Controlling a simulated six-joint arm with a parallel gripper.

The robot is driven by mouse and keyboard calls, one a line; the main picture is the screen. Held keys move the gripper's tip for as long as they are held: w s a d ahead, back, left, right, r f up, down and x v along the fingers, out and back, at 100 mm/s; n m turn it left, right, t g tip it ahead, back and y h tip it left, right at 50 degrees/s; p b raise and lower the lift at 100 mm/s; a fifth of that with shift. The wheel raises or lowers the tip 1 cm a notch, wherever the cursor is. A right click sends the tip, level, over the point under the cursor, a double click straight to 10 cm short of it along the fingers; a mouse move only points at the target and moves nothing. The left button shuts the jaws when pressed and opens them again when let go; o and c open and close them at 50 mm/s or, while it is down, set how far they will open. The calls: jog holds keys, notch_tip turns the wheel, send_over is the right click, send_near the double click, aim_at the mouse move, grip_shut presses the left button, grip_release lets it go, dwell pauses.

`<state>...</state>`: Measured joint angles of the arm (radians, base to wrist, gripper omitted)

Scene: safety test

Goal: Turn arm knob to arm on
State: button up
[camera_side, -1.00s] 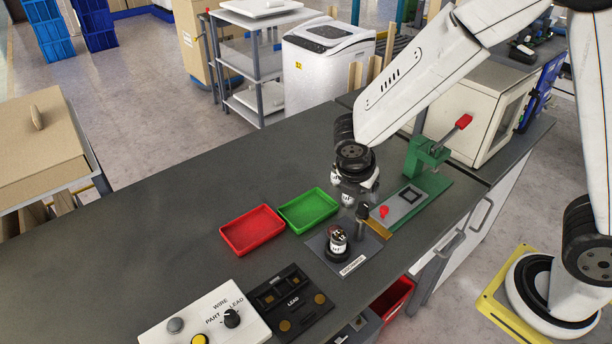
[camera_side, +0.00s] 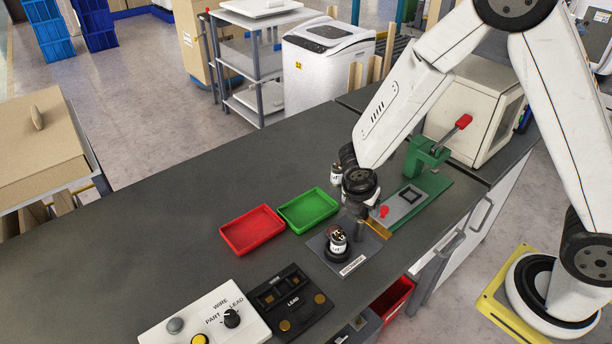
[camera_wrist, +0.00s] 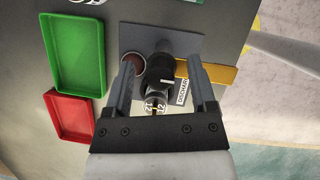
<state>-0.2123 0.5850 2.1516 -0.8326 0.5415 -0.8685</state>
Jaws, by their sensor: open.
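The black knob (camera_wrist: 160,70) with a white pointer line sits between my gripper's fingers in the wrist view, on the dark grey plate labelled DISCHARGE (camera_wrist: 182,38). My gripper (camera_wrist: 162,85) is open, one finger on each side of the knob with gaps visible.
A red tray (camera_side: 226,239) and a green tray (camera_side: 286,218) lie left of the plate. A green press (camera_side: 428,158) with a red handle stands behind right. A white control box (camera_side: 190,320) and a black LEAD block (camera_side: 270,297) are in front. The counter's left part is clear.

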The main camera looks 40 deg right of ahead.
grip_shut()
jog(key=shift+m, duration=0.4)
jog(key=m+g, duration=0.1)
jog(key=m, duration=0.2)
jog(key=shift+g, duration=0.3)
jog(key=m+g, duration=0.1)
jog(key=m, duration=0.4)
jog(key=shift+g, duration=0.4)
jog(key=m+g+y, duration=0.1)
jog(key=m, duration=0.3)
jog(key=shift+d, duration=0.1)
jog(key=m+y, duration=0.1)
jog(key=m, duration=0.1)
jog(key=m+g+y, duration=0.1)
jog(key=m, duration=0.2)
